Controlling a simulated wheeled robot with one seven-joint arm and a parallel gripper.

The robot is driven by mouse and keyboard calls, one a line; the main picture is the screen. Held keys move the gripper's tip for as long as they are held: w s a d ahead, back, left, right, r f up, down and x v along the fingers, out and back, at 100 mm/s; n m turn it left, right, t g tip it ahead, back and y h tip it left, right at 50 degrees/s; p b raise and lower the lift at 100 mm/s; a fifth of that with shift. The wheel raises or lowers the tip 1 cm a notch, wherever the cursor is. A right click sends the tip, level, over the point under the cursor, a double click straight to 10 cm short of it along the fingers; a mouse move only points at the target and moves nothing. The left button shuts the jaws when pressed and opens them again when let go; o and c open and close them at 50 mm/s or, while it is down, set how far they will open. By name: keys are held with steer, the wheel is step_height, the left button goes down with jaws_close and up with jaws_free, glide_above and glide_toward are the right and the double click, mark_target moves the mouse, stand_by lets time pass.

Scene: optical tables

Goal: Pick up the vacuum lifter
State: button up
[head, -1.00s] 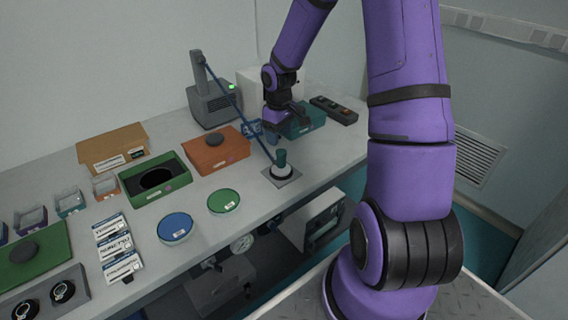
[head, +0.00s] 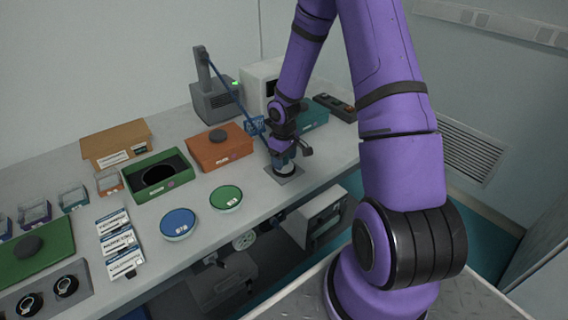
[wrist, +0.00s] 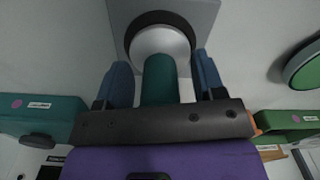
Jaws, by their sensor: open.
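The vacuum lifter (head: 284,169) stands on a square grey plate (head: 291,178) near the front edge of the table. In the wrist view its dark green handle (wrist: 160,78) lies between my two blue fingers, and its pale round base (wrist: 160,45) shows beyond them. My gripper (head: 282,156) is over the lifter and hides most of the handle in the head view. In the wrist view my gripper (wrist: 163,82) is open, with a finger on each side of the handle and small gaps. A blue hose (head: 233,95) runs from the grey pump unit (head: 215,101) toward the lifter.
An orange box (head: 221,152) with a dark knob stands left of the lifter, and a teal box (head: 313,115) behind it to the right. A green-lidded dish (head: 226,197) and a blue-lidded dish (head: 178,223) lie to the left. An open green box (head: 160,177) is farther left.

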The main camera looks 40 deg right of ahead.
steer(key=c, duration=1.1)
steer(key=shift+c, duration=0.2)
